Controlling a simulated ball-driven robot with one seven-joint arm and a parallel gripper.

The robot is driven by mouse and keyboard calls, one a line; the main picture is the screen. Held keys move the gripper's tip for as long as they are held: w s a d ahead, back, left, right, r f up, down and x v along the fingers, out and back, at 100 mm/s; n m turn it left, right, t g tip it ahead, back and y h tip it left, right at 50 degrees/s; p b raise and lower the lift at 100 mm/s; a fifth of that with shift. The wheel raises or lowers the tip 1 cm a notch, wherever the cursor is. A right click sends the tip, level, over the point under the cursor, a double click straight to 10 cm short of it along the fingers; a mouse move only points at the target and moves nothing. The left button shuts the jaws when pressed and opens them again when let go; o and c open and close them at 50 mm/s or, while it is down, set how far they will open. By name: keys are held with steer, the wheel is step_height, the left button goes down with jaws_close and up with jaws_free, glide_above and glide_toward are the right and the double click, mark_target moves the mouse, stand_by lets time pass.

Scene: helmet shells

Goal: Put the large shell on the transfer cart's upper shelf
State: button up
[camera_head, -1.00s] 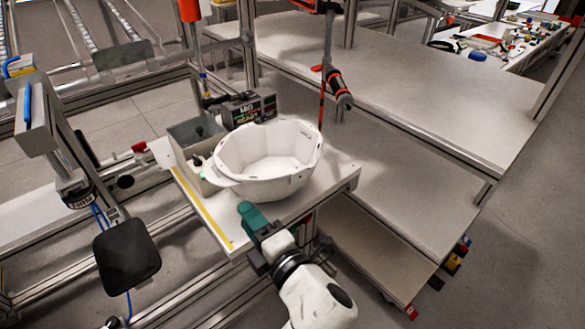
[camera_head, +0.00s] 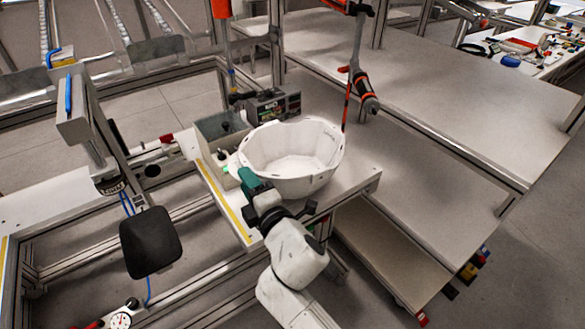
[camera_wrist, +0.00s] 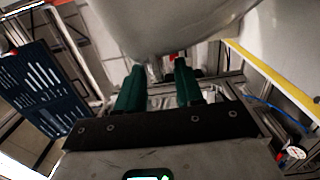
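The large shell (camera_head: 292,155), a white open bowl, rests on a small white workbench top (camera_head: 350,183). My gripper (camera_head: 246,178) is at the shell's near left side, close to its rim. In the wrist view the two green fingers of my gripper (camera_wrist: 158,75) are apart with nothing clearly between them. The shell's pale curved underside (camera_wrist: 175,22) fills the top of that view, just beyond the fingertips; I cannot tell whether they touch. A large grey-white shelf unit stands at the right, with an upper surface (camera_head: 450,95) that may be the transfer cart's upper shelf; it looks bare.
A grey bin (camera_head: 222,132) and a dark box (camera_head: 275,104) stand behind the shell. A hanging orange-and-black tool (camera_head: 364,90) is close to the shell's right. A black pad on a post (camera_head: 150,242) stands left. Lower shelves (camera_head: 415,185) lie right of the bench.

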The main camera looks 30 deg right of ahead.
steer(key=shift+c, duration=0.2)
jaws_close()
stand_by(1.1)
